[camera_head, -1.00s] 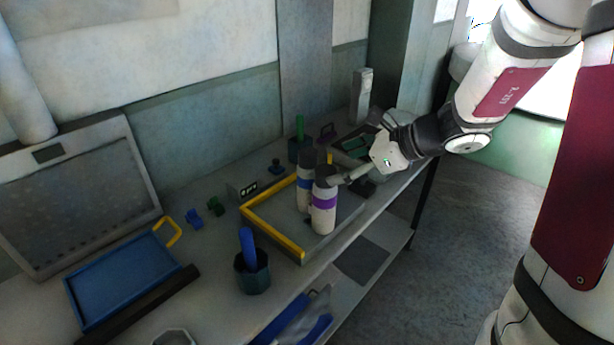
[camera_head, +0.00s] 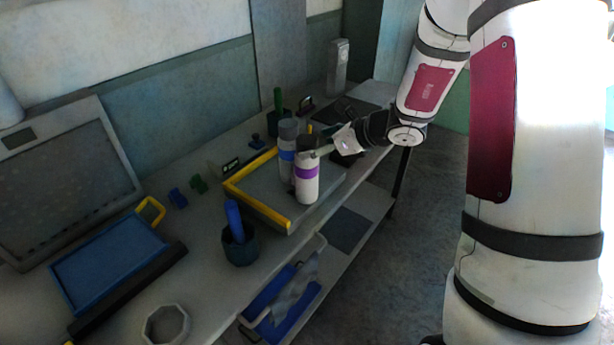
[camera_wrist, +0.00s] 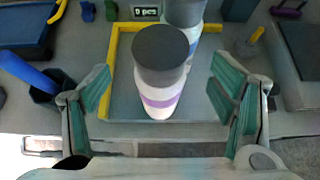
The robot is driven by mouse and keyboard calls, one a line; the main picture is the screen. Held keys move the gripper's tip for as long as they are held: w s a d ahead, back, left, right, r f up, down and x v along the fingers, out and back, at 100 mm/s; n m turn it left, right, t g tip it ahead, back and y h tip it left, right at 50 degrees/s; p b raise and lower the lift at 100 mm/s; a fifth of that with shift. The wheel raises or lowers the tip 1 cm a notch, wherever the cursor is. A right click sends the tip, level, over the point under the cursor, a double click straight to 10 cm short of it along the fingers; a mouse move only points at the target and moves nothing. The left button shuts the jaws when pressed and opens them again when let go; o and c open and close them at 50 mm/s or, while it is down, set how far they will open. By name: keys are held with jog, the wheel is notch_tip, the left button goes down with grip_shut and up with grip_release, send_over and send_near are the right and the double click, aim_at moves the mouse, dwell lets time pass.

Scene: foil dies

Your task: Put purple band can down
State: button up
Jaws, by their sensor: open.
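The purple band can (camera_head: 307,180) is white with a dark lid and stands upright on the grey tray with yellow edging (camera_head: 262,207). In the wrist view the purple band can (camera_wrist: 160,80) stands between the spread fingers, with a gap on each side. My gripper (camera_wrist: 164,97) is open around it, touching neither side as far as I can see. In the head view my gripper (camera_head: 325,150) is at the can's upper part, its fingers partly hidden. A blue band can (camera_head: 288,150) stands right behind the purple one.
A dark cup with a blue handle (camera_head: 240,247) stands left of the tray. A blue tray (camera_head: 105,262) lies farther left, near a white octagonal ring (camera_head: 166,324). A bin (camera_head: 283,300) sits on the lower shelf.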

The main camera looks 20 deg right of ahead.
jog(key=shift+p+x, duration=0.3)
jog(key=shift+x, duration=2)
jog(key=shift+r, duration=0.15)
grip_shut()
jog(key=shift+w+r, duration=0.1)
